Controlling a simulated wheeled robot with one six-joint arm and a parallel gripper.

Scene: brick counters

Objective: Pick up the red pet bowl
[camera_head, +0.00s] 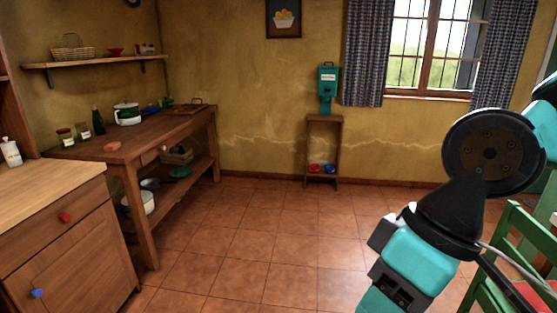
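A small red bowl (315,168) sits at the left on the low shelf of a narrow wooden stand (324,119) by the far wall. A blue bowl (330,168) stands right beside it. A teal dispenser (328,82) is on top of the stand. Another red bowl (115,51) is on the wall shelf at the upper left. My teal and black arm fills the right side of the view, far from the stand. My gripper is not in view.
A wooden table (135,141) with jars and pots runs along the left wall, with a cabinet (66,243) nearer. A green chair (512,250) stands at the right. The tiled floor up to the stand is clear.

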